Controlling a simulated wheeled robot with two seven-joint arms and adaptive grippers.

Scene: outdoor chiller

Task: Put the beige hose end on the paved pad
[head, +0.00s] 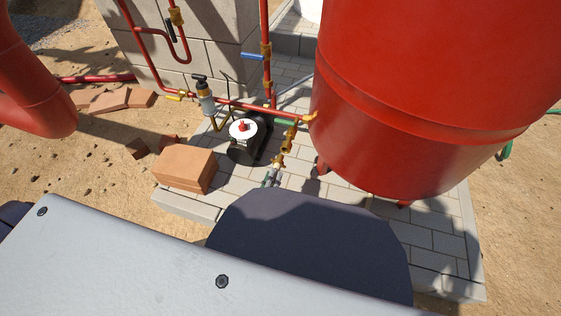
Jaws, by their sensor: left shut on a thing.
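The paved pad (438,241) is a raised area of light grey pavers under the equipment. My left gripper (272,177) shows only as a small grey tip beyond my dark arm link, low over the middle of the pad. It is shut on a small pale piece, which looks like the beige hose end (277,164). The piece is just below a brass fitting (287,140) on the red pipe; I cannot tell whether they touch. Most of the gripper and any hose behind it are hidden by my arm. My right gripper is not in view.
A big red tank (415,110) stands on the pad at right. A black pump (243,150) with a white top is left of the gripper. Stacked bricks (186,166) are at the pad's left edge. Red pipes (235,104) run behind. Bare pavers show at lower right.

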